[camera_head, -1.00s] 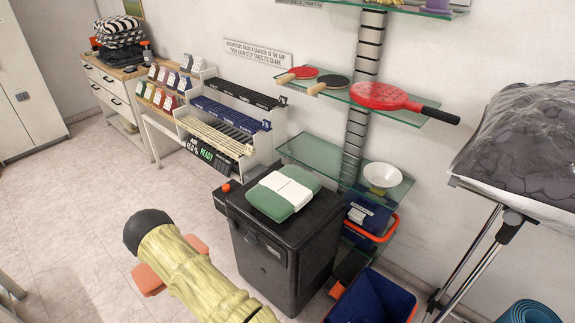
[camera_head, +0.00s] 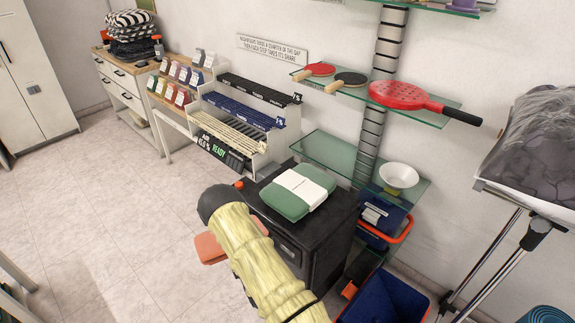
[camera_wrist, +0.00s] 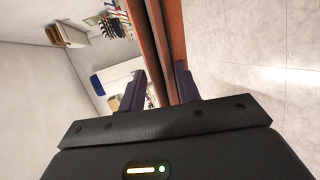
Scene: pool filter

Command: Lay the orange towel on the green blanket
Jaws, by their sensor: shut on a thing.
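The orange towel (camera_head: 211,248) is a folded, salmon-orange slab, partly hidden behind my yellow-sleeved arm in the head view. It is held above the floor, left of the black cabinet (camera_head: 322,240). In the wrist view the towel (camera_wrist: 173,32) stands between the two dark fingers of my gripper (camera_wrist: 159,88), which is shut on it. The head view hides the fingers behind my arm. The green blanket (camera_head: 284,203) is folded, with a white paper band around it, and lies flat on top of the cabinet. The towel is apart from the blanket.
Glass shelves with paddles (camera_head: 420,100) and a white bowl (camera_head: 398,177) stand behind the cabinet. A dark blue bin (camera_head: 385,300) is at its right. A stepped display rack (camera_head: 235,120) is behind left. Open tiled floor (camera_head: 90,220) lies to the left.

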